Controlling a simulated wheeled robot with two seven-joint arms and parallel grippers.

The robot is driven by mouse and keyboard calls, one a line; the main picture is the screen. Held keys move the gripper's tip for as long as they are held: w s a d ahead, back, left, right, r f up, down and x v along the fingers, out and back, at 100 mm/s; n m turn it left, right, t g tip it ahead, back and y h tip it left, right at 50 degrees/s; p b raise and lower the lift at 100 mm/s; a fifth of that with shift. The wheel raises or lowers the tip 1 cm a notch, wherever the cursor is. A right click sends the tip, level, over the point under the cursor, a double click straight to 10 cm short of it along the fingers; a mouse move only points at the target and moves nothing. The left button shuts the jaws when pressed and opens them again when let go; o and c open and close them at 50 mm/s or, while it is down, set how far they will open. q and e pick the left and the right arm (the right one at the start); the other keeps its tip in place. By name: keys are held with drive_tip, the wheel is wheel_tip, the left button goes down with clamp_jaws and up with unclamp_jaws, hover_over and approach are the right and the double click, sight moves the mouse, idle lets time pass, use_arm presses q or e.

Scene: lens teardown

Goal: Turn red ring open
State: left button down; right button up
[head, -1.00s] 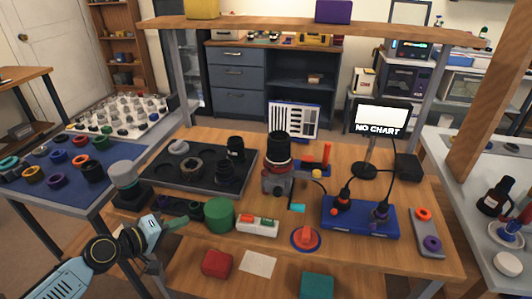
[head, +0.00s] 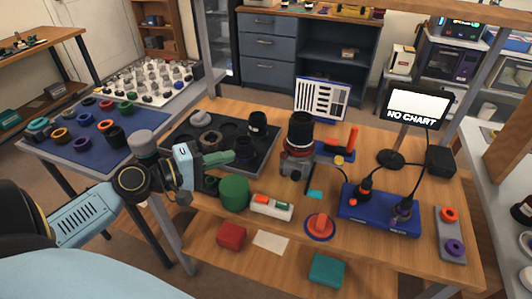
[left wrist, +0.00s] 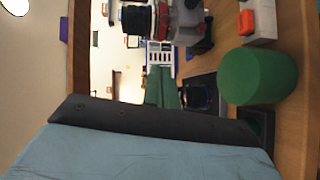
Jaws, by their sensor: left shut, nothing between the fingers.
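A black lens (head: 300,133) stands upright on a grey mount (head: 297,164) near the middle of the bench. A thin red-orange ring shows low on its barrel; in the left wrist view the lens (left wrist: 137,20) is at the top, with a red band (left wrist: 163,20) beside it. My left gripper (head: 225,157) has green fingers, shut and empty, over the front of the dark parts tray (head: 180,158), left of the lens and apart from it. The fingers also show in the left wrist view (left wrist: 162,88). My right gripper is out of view.
A green cylinder (head: 235,194) and a white block with coloured switches (head: 271,207) stand just in front of the gripper. A red knob on a blue disc (head: 320,227) sits at the front edge. A blue power base (head: 378,212) with cables is right.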

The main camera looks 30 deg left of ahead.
use_arm(q)
drive_tip(key=p, duration=0.2)
approach(286, 149)
drive_tip(key=w+a, duration=0.2)
drive_tip(key=d, duration=0.1)
drive_tip(key=w+d+p, duration=0.1)
drive_tip(key=d+p, duration=0.1)
drive_tip(key=shift+w+d+f, duration=0.35)
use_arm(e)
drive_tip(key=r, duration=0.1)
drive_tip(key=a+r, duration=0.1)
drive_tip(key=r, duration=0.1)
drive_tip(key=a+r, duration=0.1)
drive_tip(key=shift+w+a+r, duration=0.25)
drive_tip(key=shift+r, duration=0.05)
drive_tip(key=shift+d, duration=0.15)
